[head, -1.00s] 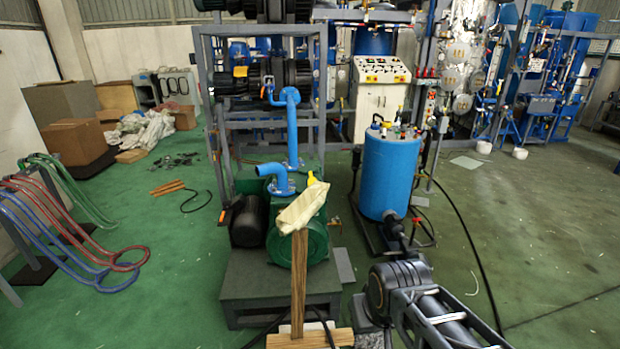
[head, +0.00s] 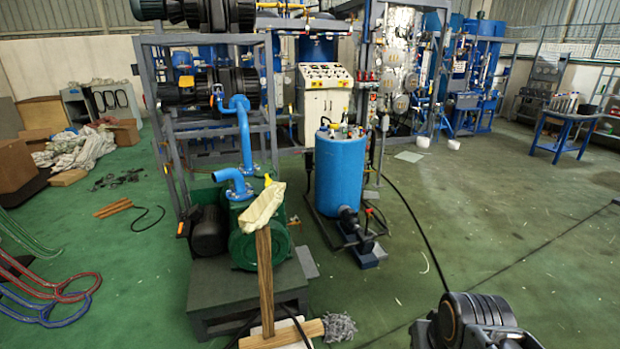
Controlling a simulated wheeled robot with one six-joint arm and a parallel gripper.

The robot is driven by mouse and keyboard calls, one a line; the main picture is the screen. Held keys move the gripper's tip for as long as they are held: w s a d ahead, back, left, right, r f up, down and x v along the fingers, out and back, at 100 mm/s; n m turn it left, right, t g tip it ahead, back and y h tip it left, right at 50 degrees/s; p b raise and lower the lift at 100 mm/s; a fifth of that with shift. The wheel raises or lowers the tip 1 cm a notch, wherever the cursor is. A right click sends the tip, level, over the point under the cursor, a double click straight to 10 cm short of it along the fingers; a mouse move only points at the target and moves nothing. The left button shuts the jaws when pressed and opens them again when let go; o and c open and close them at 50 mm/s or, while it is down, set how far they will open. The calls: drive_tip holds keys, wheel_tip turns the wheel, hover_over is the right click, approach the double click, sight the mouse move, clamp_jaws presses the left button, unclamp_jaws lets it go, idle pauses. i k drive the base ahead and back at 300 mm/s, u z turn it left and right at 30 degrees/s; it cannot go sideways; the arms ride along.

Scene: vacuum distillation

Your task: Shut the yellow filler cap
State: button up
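A small yellow piece (head: 268,181), which may be the filler cap, shows on top of the green pump (head: 262,243). A pale cloth-like piece (head: 263,207) on top of a wooden post partly hides it. At this size I cannot tell whether the cap is open or shut. Part of my arm shows at the bottom right, well apart from the pump. My gripper is not in view.
The wooden post (head: 265,275) on a wooden foot stands in front of the pump's grey plinth (head: 230,303). A blue tank (head: 340,172) stands right of the pump. A black cable crosses the floor. Open green floor lies to the right.

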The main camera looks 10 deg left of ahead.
sight(269, 181)
drive_tip(key=z, duration=0.45)
drive_tip(key=i, duration=1.05)
drive_tip(key=u, duration=0.3)
drive_tip(key=i, duration=1.5)
drive_tip(key=u, duration=1.7)
drive_tip(key=i, duration=0.9)
drive_tip(key=u, duration=0.8)
